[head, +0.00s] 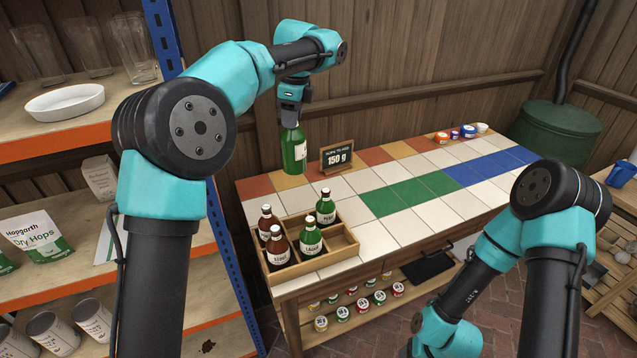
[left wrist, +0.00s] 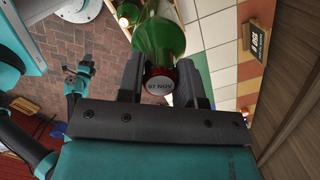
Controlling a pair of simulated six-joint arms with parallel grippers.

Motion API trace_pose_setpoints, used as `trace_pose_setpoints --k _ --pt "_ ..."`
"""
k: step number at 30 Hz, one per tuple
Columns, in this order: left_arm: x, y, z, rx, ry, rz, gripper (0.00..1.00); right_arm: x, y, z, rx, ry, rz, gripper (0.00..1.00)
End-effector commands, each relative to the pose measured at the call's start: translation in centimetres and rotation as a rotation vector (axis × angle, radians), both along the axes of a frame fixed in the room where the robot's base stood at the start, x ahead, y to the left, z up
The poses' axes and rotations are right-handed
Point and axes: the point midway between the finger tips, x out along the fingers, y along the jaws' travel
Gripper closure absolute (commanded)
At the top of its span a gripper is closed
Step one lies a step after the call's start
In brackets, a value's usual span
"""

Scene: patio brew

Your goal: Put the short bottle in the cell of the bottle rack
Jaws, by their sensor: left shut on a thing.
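My left gripper (head: 290,112) is shut on the neck of a green bottle (head: 294,152) with a white label. The bottle hangs upright over the back left of the tiled counter; I cannot tell if its base touches. In the left wrist view its cap (left wrist: 159,84), marked 07 NOV, sits between the fingers. The wooden bottle rack (head: 312,265) stands at the counter's front left. It holds two brown bottles (head: 278,246) and two green bottles (head: 311,238). A cell at its right end looks empty. My right gripper (left wrist: 87,65) is small in the left wrist view; its opening is unclear.
A sign reading 150 g (head: 337,160) stands just right of the held bottle. Small colored tubs (head: 468,131) sit at the counter's far end. The tiled counter (head: 400,228) is clear right of the rack. A shelf (head: 60,128) stands at left.

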Motion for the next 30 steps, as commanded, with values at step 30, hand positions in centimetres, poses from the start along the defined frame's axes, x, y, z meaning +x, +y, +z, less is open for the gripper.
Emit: trace_pose_setpoints --k 30 --pt "-5.6 -21.8 -5.6 -0.035 -0.002 0.556 1.0 0.0 0.0 0.0 0.0 0.0 0.0 0.43"
